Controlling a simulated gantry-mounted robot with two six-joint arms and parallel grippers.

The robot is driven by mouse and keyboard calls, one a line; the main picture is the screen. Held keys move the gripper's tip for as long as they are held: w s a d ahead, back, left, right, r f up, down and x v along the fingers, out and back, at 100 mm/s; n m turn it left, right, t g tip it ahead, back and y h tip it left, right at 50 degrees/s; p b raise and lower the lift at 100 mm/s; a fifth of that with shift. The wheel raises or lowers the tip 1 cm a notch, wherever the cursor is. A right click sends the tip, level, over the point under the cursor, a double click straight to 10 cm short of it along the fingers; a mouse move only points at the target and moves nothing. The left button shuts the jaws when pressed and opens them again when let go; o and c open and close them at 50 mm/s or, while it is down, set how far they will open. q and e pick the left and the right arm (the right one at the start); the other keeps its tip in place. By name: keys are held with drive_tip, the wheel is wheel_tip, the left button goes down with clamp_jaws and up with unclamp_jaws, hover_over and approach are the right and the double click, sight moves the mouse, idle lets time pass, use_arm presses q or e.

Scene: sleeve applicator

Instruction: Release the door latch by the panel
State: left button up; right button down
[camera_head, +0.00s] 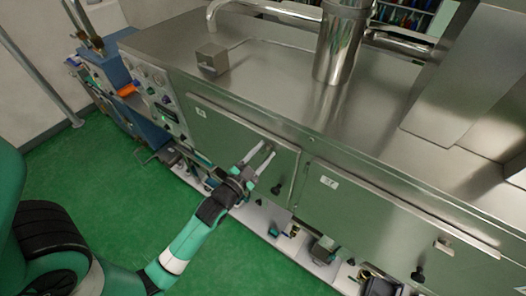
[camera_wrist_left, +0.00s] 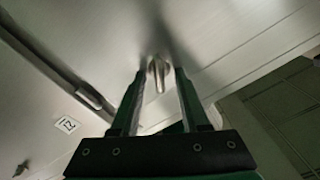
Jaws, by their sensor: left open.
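A small metal latch (camera_wrist_left: 158,75) stands out from the pale door surface in the left wrist view, between the tips of my left gripper (camera_wrist_left: 157,82). The two fingers are apart, one on each side of it, and I cannot tell whether either touches it. In the head view my left gripper (camera_head: 261,154) is open in front of the upper right part of the left grey door (camera_head: 235,130). The latch is hard to make out there. The control panel (camera_head: 160,95) with knobs and gauges is left of this door. My right gripper is not in view.
A black knob (camera_head: 276,189) sits lower on the left door. A second door (camera_head: 375,212) with a label adjoins it on the right. A steel counter (camera_head: 270,75) with a metal cylinder (camera_head: 341,45) is above. Green floor (camera_head: 95,200) lies open in front.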

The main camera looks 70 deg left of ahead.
use_arm(q)
clamp_jaws()
idle(0.6)
drive_tip(key=n, duration=0.2)
drive_tip(key=shift+n+b, duration=0.4)
drive_tip(key=shift+a+n+b, duration=0.15)
drive_tip(key=shift+n+b, duration=0.15)
drive_tip(key=shift+n, duration=1.5)
unclamp_jaws()
